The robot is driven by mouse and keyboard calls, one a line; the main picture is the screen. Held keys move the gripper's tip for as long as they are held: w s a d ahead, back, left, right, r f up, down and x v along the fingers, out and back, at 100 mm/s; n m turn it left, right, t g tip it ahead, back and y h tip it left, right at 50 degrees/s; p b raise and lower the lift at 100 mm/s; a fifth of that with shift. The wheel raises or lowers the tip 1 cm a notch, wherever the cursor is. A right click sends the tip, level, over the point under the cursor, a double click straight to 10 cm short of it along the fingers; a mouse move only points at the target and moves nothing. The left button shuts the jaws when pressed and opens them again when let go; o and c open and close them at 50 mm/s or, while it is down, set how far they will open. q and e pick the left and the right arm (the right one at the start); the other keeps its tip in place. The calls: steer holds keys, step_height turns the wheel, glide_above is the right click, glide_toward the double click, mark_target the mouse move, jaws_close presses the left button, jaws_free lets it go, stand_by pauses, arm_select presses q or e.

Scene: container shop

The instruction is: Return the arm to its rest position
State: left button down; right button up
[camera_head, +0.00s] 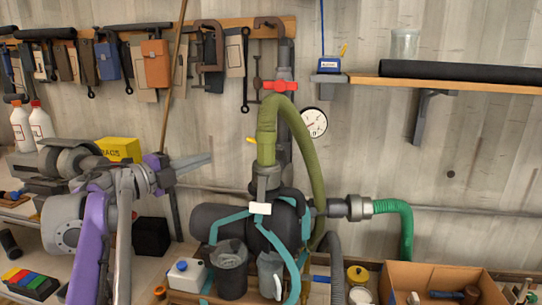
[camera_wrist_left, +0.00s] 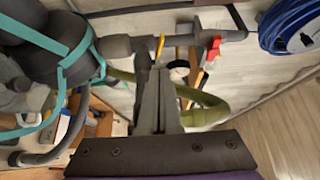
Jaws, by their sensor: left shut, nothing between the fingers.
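My left arm comes in from the left in the head view, with purple and grey links. Its gripper (camera_head: 192,162) is shut and empty, held in the air left of the pump and pointing right. In the left wrist view the shut fingers (camera_wrist_left: 156,100) show side by side with nothing between them. Beyond them are the olive hose (camera_wrist_left: 205,114) and the red valve handle (camera_wrist_left: 214,49). The gripper touches nothing that I can see. My right gripper is in neither view.
A dark pump (camera_head: 222,222) with teal straps and an olive hose (camera_head: 268,125) stands at the centre. A cardboard box (camera_head: 432,278) is at lower right. White bottles (camera_head: 40,124) and a yellow box (camera_head: 118,149) are behind my arm. Tools hang on the wall above.

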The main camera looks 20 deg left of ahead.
arm_select(q)
steer(key=s+d+f+n+g+y, duration=0.1)
steer(key=s+d+f+n+y, duration=0.2)
steer(key=f+n, duration=0.35)
steer(key=d+f+n+g+y, duration=0.2)
steer(key=f+n+y, duration=0.2)
steer(key=f+n, duration=0.3)
steer(key=s+d+f+n+g+y, duration=0.1)
steer(key=s+d+f+n+y, duration=0.2)
steer(key=f+n, duration=0.45)
steer(key=s+d+f+g+h, duration=0.1)
steer(key=s+d+f+g, duration=0.1)
steer(key=s+d+f, duration=0.3)
steer(key=s+d+f+g+h, duration=0.2)
steer(key=s+d+f+g, duration=0.1)
steer(key=f, duration=0.7)
steer(key=s+d+f+g+h, duration=0.1)
steer(key=s+d+f+g, duration=0.1)
steer(key=s+d+f, duration=0.4)
steer(key=shift+s+d+f+n+g, duration=0.3)
steer(key=shift+s+d+f, duration=0.05)
steer(key=shift+s+f, duration=0.45)
